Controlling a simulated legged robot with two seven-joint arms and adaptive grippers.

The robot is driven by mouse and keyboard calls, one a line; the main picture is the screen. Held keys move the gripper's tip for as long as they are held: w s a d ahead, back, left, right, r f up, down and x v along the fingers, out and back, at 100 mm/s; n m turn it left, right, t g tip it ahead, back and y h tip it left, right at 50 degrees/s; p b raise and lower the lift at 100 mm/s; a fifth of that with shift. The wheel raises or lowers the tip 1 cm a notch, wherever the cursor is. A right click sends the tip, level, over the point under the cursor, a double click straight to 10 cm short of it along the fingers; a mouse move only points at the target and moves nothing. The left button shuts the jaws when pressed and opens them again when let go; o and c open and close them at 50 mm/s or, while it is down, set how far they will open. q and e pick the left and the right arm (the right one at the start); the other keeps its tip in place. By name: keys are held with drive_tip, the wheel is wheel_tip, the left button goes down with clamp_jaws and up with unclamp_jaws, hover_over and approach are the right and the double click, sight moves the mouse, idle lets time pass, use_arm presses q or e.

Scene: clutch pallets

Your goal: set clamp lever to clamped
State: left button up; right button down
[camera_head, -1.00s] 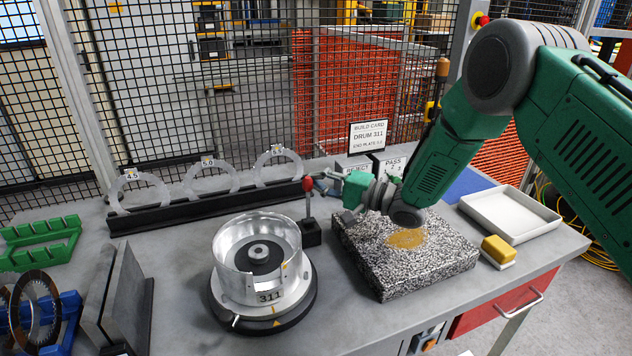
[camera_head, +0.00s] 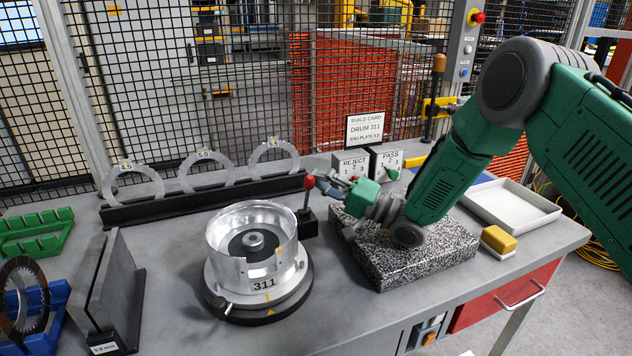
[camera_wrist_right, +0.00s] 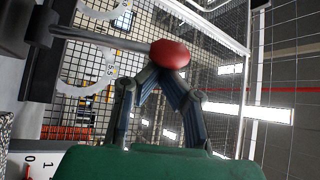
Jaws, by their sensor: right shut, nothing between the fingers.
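The clamp lever (camera_head: 307,199) is a thin rod with a red ball knob (camera_head: 309,183), standing nearly upright on a small black block just right of the drum fixture. The shiny drum marked 311 (camera_head: 284,265) sits on its round base. My right gripper (camera_head: 323,182) is level with the knob, on its right side, fingers pointing left. In the right wrist view the closed fingertips (camera_wrist_right: 164,74) meet right at the red knob (camera_wrist_right: 170,54), which partly covers them; they are not around it. Whether they touch it I cannot tell. My left gripper is not in view.
A speckled granite block (camera_head: 402,268) lies under my right forearm. REJECT and PASS boxes (camera_head: 351,163) stand behind the gripper. A black rack of clear rings (camera_head: 205,197) runs along the back. A white tray (camera_head: 512,210) and yellow block (camera_head: 498,240) are at right.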

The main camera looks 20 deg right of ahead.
drive_tip(key=shift+s+f, duration=0.25)
drive_tip(key=shift+s, duration=0.5)
drive_tip(key=r+v, duration=0.1)
drive_tip(key=v, duration=0.3)
drive_tip(key=r+v, duration=0.1)
drive_tip(key=v, duration=0.3)
drive_tip(key=d+v, duration=0.1)
drive_tip(key=v, duration=0.3)
drive_tip(key=shift+s+r, duration=0.2)
drive_tip(key=shift+r, duration=0.2)
drive_tip(key=shift+s+d, duration=0.25)
drive_tip(key=shift+s, duration=0.05)
drive_tip(key=shift+a, duration=0.1)
